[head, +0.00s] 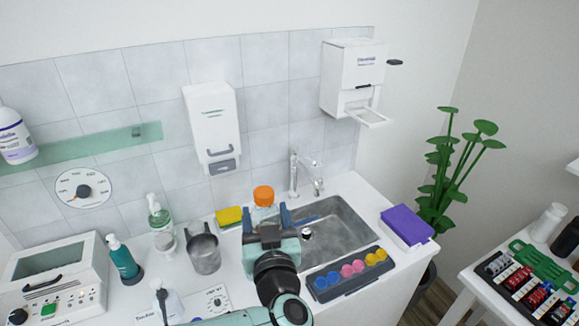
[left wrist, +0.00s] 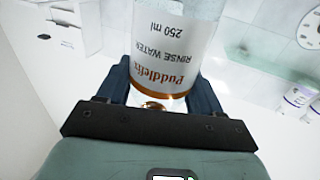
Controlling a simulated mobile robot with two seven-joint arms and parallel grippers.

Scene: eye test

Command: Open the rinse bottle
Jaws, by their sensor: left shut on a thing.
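The rinse bottle (head: 264,214) is a clear bottle with an orange cap (head: 264,195), standing upright at the left edge of the sink. The cap sits on its top in the head view. My left gripper (head: 267,222) is shut on the bottle's body, a dark finger on each side, below the cap. In the left wrist view the bottle (left wrist: 178,40) shows its white label, reading "Puddlefix rinse water 250 ml" upside down, between the fingers of my left gripper (left wrist: 163,85). The cap cannot be made out there. The bottle's lower part is hidden by the gripper in the head view. My right gripper is not in view.
The sink (head: 345,228) and faucet (head: 294,172) are right of the bottle. A yellow sponge (head: 229,215), metal jug (head: 203,254) and pump bottle (head: 161,232) stand left. A dark tray (head: 343,287) with coloured pots lies in front of the sink.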

